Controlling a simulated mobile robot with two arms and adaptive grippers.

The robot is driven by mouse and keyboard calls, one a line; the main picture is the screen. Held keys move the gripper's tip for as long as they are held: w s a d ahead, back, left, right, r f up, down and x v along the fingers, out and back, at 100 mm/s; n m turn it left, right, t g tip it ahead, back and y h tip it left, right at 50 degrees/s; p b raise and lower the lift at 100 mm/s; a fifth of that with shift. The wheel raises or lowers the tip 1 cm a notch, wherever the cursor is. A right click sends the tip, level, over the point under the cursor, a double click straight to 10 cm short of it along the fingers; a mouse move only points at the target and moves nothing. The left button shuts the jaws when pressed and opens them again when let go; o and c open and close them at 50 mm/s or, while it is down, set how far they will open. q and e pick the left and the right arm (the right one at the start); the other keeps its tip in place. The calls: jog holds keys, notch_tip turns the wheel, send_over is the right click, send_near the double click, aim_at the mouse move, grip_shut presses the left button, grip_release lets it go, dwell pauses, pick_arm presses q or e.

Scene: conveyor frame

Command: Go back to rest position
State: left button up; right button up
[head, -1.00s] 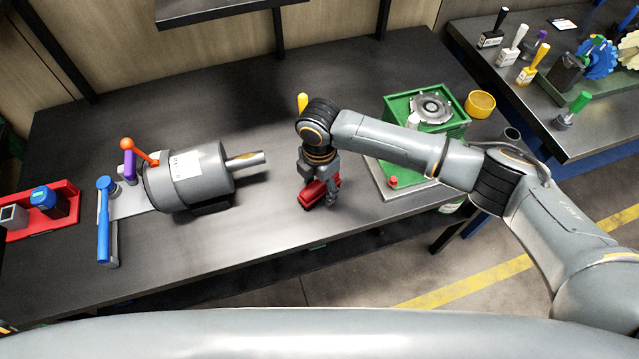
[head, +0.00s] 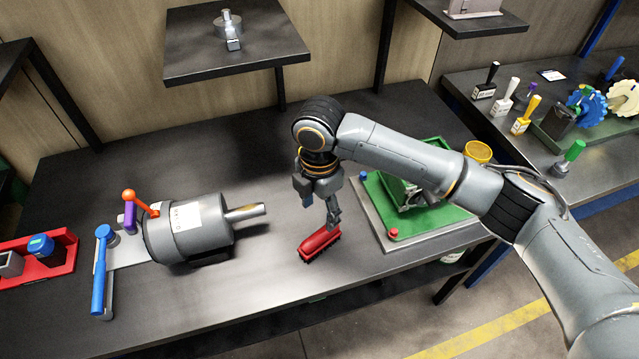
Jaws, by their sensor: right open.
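My right gripper (head: 333,214) hangs down from its arm over the middle of the dark table (head: 270,285). It is open, with its fingertips above a red brush (head: 319,243). The brush lies on the table with its dark bristles downward. Whether the fingertips touch the brush I cannot tell. My right arm comes in from the right and hides part of the green fixture behind it. My left gripper is not in view.
A grey motor (head: 188,229) with a shaft stands left of the brush, beside a blue-handled lever (head: 99,275). A red tray (head: 62,262) is at far left. The green fixture (head: 405,192) is right. Shelves (head: 185,60) hang above. The table's front middle is clear.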

jog(key=s+a+f+m+t+y, duration=0.1)
jog(key=s+a+f+m+y, duration=0.3)
jog(key=s+m, duration=0.5)
jog(key=s+d+f+m+t+h, duration=0.1)
jog(key=s+d+f+m, duration=0.1)
jog(key=s+d+m, duration=0.45)
jog(key=s+d+f+m+t+h, duration=0.15)
jog(key=d+m, duration=0.25)
jog(key=d, duration=0.6)
jog(key=s+d+f+m+h, duration=0.1)
jog(key=s+d+f+m, duration=0.1)
jog(key=s+d+m, duration=0.45)
notch_tip(320, 180, down, 25)
jog(key=w+d+n+g, duration=0.1)
jog(key=d+n, duration=0.1)
jog(key=s+d+f+g, duration=0.1)
jog(key=s+d+f, duration=0.1)
jog(key=s+f, duration=1.5)
jog(key=shift+d+f, duration=0.3)
jog(key=shift+f, duration=0.05)
